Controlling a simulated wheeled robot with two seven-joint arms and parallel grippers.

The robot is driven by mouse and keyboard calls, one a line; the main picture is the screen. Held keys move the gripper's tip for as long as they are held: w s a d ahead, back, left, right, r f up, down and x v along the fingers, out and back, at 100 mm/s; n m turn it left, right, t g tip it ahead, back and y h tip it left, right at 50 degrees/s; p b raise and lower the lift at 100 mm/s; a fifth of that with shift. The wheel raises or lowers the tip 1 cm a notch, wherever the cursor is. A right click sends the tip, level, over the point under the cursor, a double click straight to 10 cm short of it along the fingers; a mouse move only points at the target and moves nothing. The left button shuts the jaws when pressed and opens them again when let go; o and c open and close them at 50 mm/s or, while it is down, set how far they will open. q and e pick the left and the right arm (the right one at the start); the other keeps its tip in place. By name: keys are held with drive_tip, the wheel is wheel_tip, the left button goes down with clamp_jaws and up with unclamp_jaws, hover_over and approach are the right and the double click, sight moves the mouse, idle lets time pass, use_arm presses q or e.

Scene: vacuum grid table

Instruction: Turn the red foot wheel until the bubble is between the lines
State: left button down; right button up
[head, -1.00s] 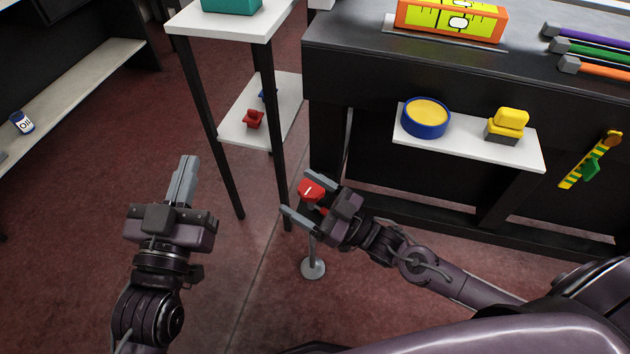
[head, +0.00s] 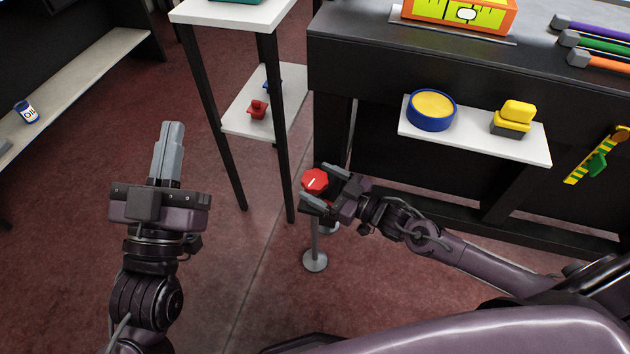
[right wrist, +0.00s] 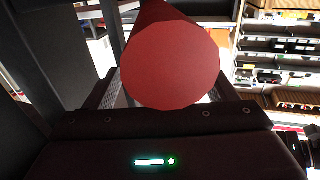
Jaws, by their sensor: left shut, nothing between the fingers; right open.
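The red foot wheel (head: 314,181) has a white mark on top and stands on a thin post with a round grey foot. My right gripper (head: 320,184) is open, with one finger on each side of the wheel; I cannot tell whether they touch it. In the right wrist view the wheel's red underside or side (right wrist: 170,65) fills the space between the fingers. The orange level (head: 458,12) with yellow windows lies on the bench, its top cut off; its bubble is too small to judge against the lines. My left gripper (head: 170,150) is shut and empty, away at the left.
A white shelf (head: 470,145) on the bench front holds a blue-rimmed yellow tin (head: 432,110) and a yellow-and-grey block (head: 513,118). A white stand (head: 232,14) with dark legs is close left of the wheel. Open red floor lies between my grippers.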

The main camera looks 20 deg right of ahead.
use_arm(q)
drive_tip(key=shift+s+a+r+t+h, duration=0.15)
drive_tip(key=shift+s+r+t, duration=0.15)
drive_tip(key=shift+r, duration=0.3)
drive_tip(key=shift+s+a+r+t+h, duration=0.1)
drive_tip(key=shift+s+r+t, duration=0.2)
drive_tip(key=shift+r, duration=0.3)
drive_tip(key=shift+s+a+r+t+h, duration=0.2)
drive_tip(key=shift+r+t, duration=0.2)
drive_tip(key=shift+r, duration=0.2)
use_arm(e)
drive_tip(key=shift+x, duration=0.9)
